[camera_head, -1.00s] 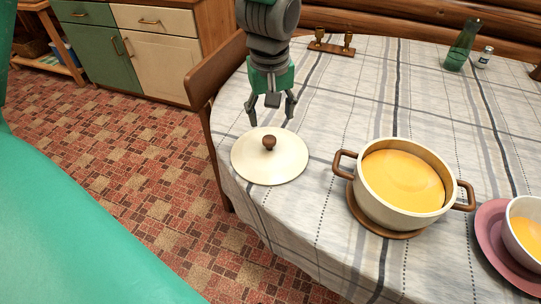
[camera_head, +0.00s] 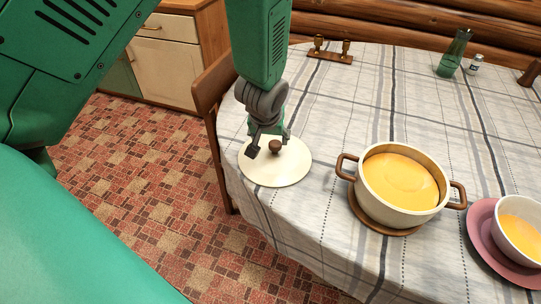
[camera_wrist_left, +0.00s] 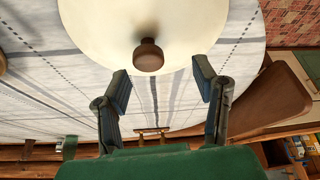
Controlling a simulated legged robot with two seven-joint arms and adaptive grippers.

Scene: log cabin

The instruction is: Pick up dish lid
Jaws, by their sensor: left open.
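The dish lid (camera_head: 283,169) is a cream disc with a round brown wooden knob (camera_head: 275,146). It lies on the table near its left edge. My left gripper (camera_head: 268,148) is over the back part of the lid, close to the knob. In the left wrist view the lid (camera_wrist_left: 95,30) fills the top, and its knob (camera_wrist_left: 148,55) stands between and beyond the open fingers (camera_wrist_left: 163,90). The fingers appear apart from the knob, and nothing is held. My right gripper is not in view.
A pot of orange soup (camera_head: 398,212) with two brown handles stands on a trivet right of the lid. A bowl (camera_head: 508,252) on a pink plate is farther right. A chair (camera_head: 213,88) touches the left side. A green bottle (camera_head: 453,55) stands at the back.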

